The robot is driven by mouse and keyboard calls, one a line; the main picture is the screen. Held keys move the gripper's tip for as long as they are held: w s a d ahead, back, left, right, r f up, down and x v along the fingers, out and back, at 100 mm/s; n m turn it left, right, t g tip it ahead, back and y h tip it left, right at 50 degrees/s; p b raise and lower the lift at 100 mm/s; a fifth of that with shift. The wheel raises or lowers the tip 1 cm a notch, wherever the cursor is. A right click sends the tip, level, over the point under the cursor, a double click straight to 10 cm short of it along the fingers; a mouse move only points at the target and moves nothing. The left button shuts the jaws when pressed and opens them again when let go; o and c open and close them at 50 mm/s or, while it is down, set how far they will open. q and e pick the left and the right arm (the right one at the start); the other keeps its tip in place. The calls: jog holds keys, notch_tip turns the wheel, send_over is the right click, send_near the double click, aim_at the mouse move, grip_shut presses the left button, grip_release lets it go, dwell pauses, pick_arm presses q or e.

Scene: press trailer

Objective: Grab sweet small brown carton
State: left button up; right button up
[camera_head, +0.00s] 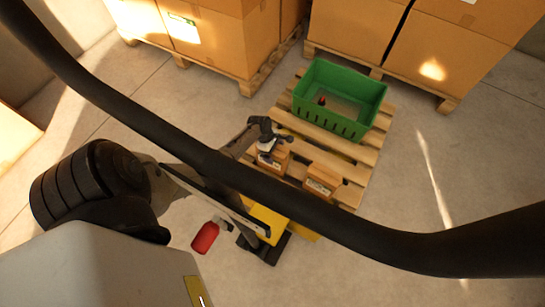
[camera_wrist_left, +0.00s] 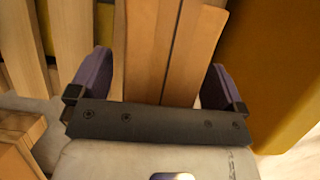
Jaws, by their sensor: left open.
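Two small brown cartons sit on the wooden pallet in the head view. One carton (camera_head: 281,168) is at the pallet's left side, partly covered by my left gripper (camera_head: 267,152). The other carton (camera_head: 322,181) lies to its right, near the pallet's front edge. In the left wrist view, my left gripper (camera_wrist_left: 155,85) is open, its purple fingers wide apart. A brown surface with a long seam (camera_wrist_left: 163,45) shows between them; I cannot tell for sure whether it is the carton or pallet boards. No grip on anything shows. My right gripper is not in view.
A green crate (camera_head: 312,113) with a small dark-red item inside stands on the pallet (camera_head: 363,156) behind the cartons. Large boxes on pallets (camera_head: 235,45) line the back. A red object (camera_head: 205,238) is at lower left. Floor on the right is clear.

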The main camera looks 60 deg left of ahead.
pick_arm(q)
jog(key=shift+f, duration=0.1)
jog(key=shift+c, duration=0.3)
grip_shut()
dwell(0.9)
